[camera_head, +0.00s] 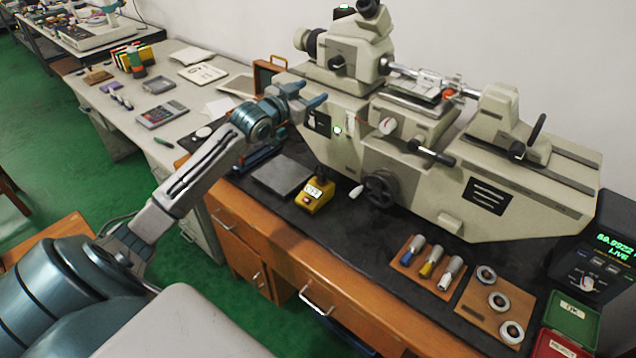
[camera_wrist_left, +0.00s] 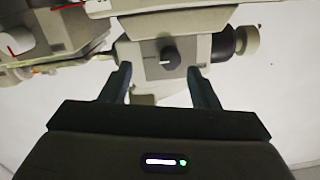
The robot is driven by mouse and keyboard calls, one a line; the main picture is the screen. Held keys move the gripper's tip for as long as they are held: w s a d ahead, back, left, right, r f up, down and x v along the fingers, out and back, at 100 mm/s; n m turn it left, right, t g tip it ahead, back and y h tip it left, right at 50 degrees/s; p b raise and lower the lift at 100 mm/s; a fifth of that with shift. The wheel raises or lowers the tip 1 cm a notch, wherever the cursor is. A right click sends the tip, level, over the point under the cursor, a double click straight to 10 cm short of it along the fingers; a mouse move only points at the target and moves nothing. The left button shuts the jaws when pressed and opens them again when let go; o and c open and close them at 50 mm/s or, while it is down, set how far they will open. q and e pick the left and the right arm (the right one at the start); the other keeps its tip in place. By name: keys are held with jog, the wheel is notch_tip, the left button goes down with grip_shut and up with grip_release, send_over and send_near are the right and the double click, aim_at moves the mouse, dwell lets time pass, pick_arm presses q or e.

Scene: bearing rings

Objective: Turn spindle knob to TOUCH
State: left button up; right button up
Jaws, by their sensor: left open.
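A dark round knob (camera_head: 337,62) sits on the front of the beige measuring machine's headstock (camera_head: 352,70). In the left wrist view the dark knob (camera_wrist_left: 170,57) shows a short white line and lies beyond and between my fingers. A pale dial knob with a red mark (camera_head: 387,126) sits lower on the machine; it also shows at the left in the wrist view (camera_wrist_left: 21,40). No TOUCH label is readable, and I cannot tell which one is the spindle knob. My left gripper (camera_head: 310,97) is open and empty, in front of the machine's left end; it also shows in the wrist view (camera_wrist_left: 159,72).
A ring board (camera_head: 497,304), a board of coloured-handled tools (camera_head: 428,263) and a digital readout (camera_head: 606,250) are at the right.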

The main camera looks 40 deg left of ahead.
pick_arm(q)
jog(key=s+d+f+g, duration=0.2)
jog(key=s+d+f, duration=0.2)
jog(key=f, duration=0.5)
jog(key=s+d+f+g, duration=0.2)
jog(key=s+d+f, duration=0.2)
jog(key=f, duration=0.5)
jog(key=shift+s+d+g, duration=0.4)
jog(key=shift+d, duration=0.25)
